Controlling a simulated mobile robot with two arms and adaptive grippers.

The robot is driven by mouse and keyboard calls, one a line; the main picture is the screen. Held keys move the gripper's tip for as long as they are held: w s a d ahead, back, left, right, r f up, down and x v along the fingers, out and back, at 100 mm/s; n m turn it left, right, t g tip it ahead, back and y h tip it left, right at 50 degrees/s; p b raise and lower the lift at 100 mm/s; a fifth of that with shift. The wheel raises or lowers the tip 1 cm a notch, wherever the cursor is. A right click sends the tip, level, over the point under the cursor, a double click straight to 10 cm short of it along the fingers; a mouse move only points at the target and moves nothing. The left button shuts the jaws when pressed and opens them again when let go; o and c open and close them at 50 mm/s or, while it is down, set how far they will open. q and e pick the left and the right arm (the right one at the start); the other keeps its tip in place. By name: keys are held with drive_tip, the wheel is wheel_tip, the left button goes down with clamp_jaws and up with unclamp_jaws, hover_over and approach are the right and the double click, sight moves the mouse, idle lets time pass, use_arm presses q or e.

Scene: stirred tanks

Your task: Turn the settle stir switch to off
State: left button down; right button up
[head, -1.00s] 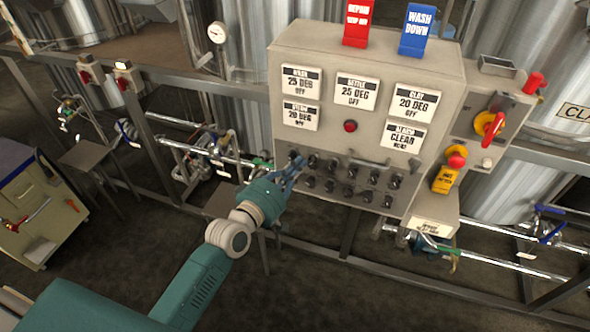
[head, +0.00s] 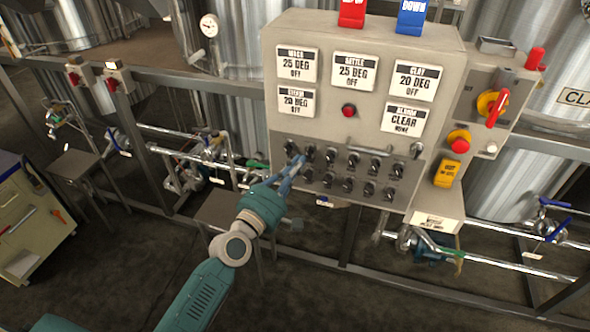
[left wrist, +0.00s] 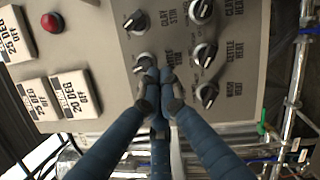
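The settle stir switch (left wrist: 143,62) is a black rotary knob with a white pointer mark on a grey control panel (head: 440,75). Its label beside it is partly covered by my fingers. In the head view it appears to be the second knob (head: 309,152) from the left in the upper row. My left gripper (head: 297,162) is at the left end of the knob rows. In the left wrist view its blue fingers (left wrist: 159,78) are drawn together, with dark tips just beside the settle stir knob and nothing seen between them. Contact with the knob cannot be told. My right gripper is not in view.
The clay stir knob (left wrist: 135,20) and settle heat knob (left wrist: 205,52) are close by. The settle display (head: 354,72) reads 25 DEG OFF. A red button (head: 349,110) sits above the knobs. Pipes (head: 200,155) and a rail run left of the panel.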

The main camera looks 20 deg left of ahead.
use_arm(q)
drive_tip(key=shift+d+f+n+b, duration=0.1)
drive_tip(key=shift+d+n+b, duration=0.2)
drive_tip(key=shift+n+b, duration=0.5)
drive_tip(key=shift+n+t, duration=0.3)
